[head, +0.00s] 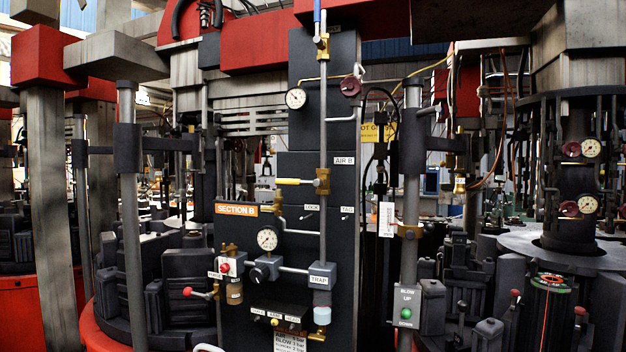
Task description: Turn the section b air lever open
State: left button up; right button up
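The dark section B panel (300,140) stands upright in the middle of the head view, with an orange SECTION B sign (237,209). A vertical grey pipe runs up its front. A brass valve on this pipe carries a yellow-handled lever (290,182), which points left, level and across the pipe. The white AIR B label (344,160) is just above and right of this valve. Higher up, a blue-handled lever (317,14) stands upright in line with the pipe, partly cut off by the top edge. Neither gripper shows in the head view.
Left is a red-knobbed small lever (196,292). Moulds crowd both sides.

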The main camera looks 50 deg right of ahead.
aim_at(316, 183)
jog(key=z, duration=0.8)
jog(key=i, duration=0.85)
jog(key=z, duration=0.8)
